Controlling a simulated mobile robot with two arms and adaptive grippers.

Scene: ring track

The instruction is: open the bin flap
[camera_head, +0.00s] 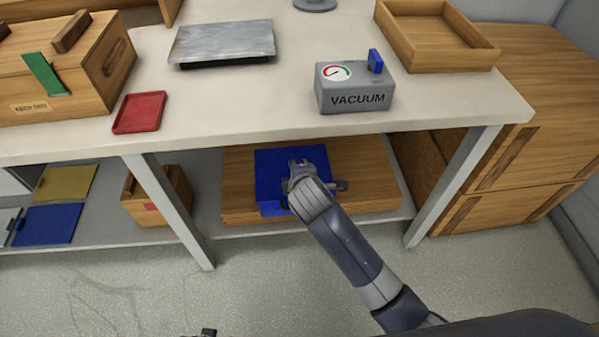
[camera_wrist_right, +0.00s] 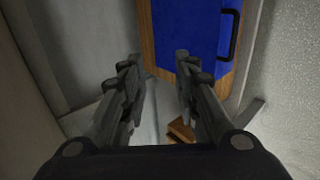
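The bin is a wooden box (camera_head: 375,175) on the lower shelf under the bench, with a blue flap (camera_head: 270,165) on it. The flap also fills the top of the right wrist view (camera_wrist_right: 190,25), where a black handle (camera_wrist_right: 231,38) shows at its right side. The flap looks shut. My right gripper (camera_head: 300,168) is over the blue flap in the head view and hides part of it. In the wrist view its fingers (camera_wrist_right: 159,62) are apart with nothing between them. The handle lies beyond and right of the fingers, apart from them. My left gripper is not clearly seen.
The bench top (camera_head: 230,115) overhangs the shelf. A grey leg (camera_head: 165,205) stands left of the bin and another (camera_head: 455,185) right of it. A small wooden box (camera_head: 158,198) sits left. A grey VACUUM box (camera_head: 355,88) stands above. The floor (camera_head: 300,285) in front is clear.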

